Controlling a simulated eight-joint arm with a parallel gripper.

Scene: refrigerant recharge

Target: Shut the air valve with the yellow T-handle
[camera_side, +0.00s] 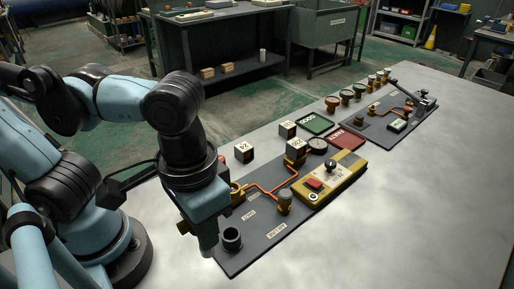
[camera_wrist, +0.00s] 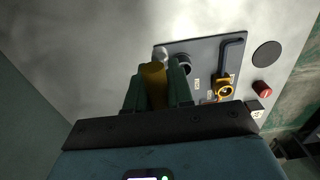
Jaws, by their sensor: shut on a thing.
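My gripper (camera_side: 208,247) points down at the near left end of the dark panel (camera_side: 255,250), beside a black round socket (camera_side: 232,238). In the wrist view my gripper (camera_wrist: 157,88) is shut on a mustard-yellow piece (camera_wrist: 153,82) that stands between its two dark green fingers. Its full shape is hidden by the fingers, so I cannot tell whether it is the T-handle. The socket (camera_wrist: 183,63) is just right of the fingers. A yellow fitting with a round opening (camera_wrist: 224,91) sits further right on the panel (camera_wrist: 205,52), and shows partly behind the arm in the side view (camera_side: 237,190).
An orange pipe (camera_side: 265,190) runs along the panel to several fittings. A yellow box (camera_side: 331,180) with a red switch and black knob lies right of it. Lettered blocks (camera_side: 244,152) and red and green plates stand behind. The table front (camera_side: 400,220) is clear.

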